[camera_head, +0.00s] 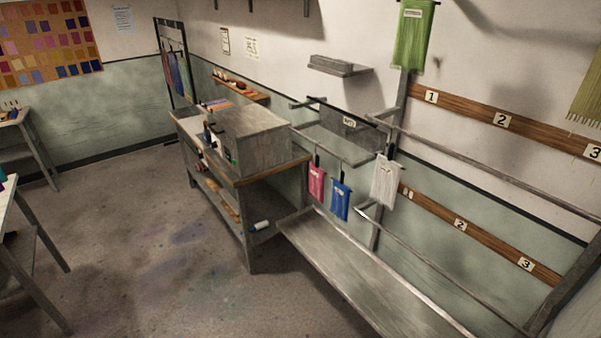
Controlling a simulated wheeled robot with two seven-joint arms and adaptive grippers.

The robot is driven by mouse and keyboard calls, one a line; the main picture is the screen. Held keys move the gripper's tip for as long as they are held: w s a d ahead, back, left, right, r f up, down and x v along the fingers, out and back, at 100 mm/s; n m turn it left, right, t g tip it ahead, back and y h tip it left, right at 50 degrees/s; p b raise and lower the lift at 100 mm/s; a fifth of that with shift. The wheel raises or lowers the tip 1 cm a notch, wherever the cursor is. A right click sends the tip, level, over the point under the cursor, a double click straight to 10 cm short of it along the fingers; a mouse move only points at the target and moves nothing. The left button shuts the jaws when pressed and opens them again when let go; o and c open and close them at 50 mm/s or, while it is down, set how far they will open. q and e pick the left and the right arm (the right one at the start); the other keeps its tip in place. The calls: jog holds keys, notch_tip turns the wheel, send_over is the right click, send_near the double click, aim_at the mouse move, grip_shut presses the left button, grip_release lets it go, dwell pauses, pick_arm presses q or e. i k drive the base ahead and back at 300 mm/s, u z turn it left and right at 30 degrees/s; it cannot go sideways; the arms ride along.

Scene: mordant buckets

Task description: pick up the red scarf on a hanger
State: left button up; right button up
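A pinkish-red scarf (317,184) hangs from a dark hanger on the rack rail, right of the middle of the view. It is the leftmost of three small hanging pieces. A blue scarf (340,200) hangs just to its right, and a white one (385,180) hangs further right. The red scarf is clear of the metal trough below it. Neither of my grippers is in view, so their state does not show.
A workbench (262,175) with a grey metal box (248,135) stands left of the scarves. A long metal trough (345,275) lies below the rack. Green cloth (413,38) hangs higher up. Numbered wooden rails (465,112) run along the wall. The floor (150,245) at left is open.

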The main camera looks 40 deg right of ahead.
aim_at(317, 175)
jog(key=z, duration=0.3)
jog(key=i, duration=1.5)
jog(key=z, duration=1.7)
jog(key=i, duration=1)
jog(key=z, duration=1)
